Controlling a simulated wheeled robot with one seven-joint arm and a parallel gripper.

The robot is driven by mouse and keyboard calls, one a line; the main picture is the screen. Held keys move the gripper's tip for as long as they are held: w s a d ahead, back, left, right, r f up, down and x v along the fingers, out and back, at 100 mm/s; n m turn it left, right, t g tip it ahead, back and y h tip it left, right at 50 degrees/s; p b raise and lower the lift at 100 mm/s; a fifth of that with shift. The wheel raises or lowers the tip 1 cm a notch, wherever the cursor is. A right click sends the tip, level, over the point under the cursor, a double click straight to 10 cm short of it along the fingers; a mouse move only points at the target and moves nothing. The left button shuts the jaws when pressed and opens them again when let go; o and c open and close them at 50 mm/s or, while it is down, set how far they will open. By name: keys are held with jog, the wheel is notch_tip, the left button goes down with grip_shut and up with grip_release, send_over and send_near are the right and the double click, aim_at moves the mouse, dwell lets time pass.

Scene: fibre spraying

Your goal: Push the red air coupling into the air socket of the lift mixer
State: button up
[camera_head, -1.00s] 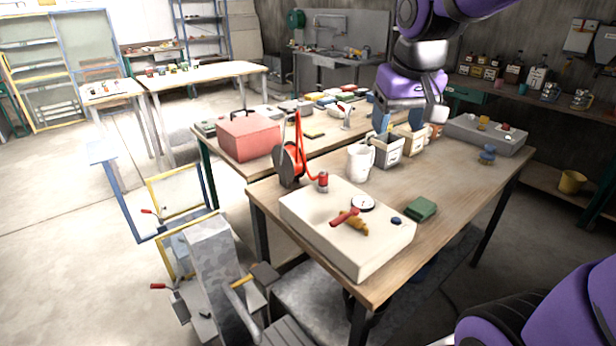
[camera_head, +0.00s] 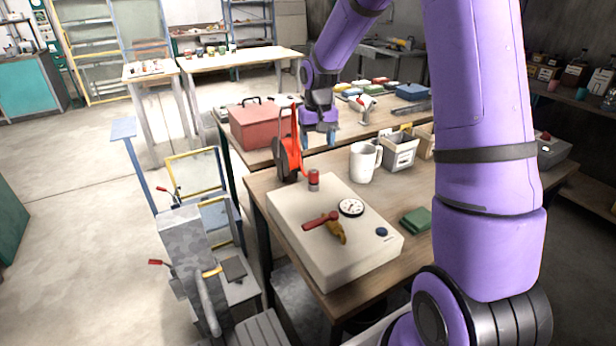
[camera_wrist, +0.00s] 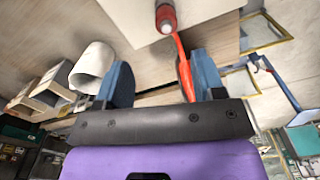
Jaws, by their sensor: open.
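My gripper (camera_head: 318,138) is above and behind the coupling, beside the reel, pointing down. In the wrist view its two blue fingers (camera_wrist: 162,82) are wide apart and empty. The hose passes close to the right finger; I cannot tell if they touch. I cannot make out the air socket or tell which thing is the lift mixer.
The white box (camera_head: 290,225) carries a gauge (camera_head: 351,207), a red-handled brass valve (camera_head: 325,224) and a blue knob. The reel (camera_head: 286,160) stands close by. A grey machine (camera_head: 184,240) stands at lower left.

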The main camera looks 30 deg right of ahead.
aim_at(314, 169)
notch_tip(314, 169, down, 6)
jog(key=shift+w+a+r, duration=0.1)
jog(key=shift+r, duration=0.05)
jog(key=shift+w+a+f, duration=0.1)
jog(key=shift+a+f, duration=0.05)
jog(key=shift+f, duration=1.2)
jog(key=shift+a+f, duration=0.15)
jog(key=shift+f, duration=1.15)
jog(key=c, duration=1)
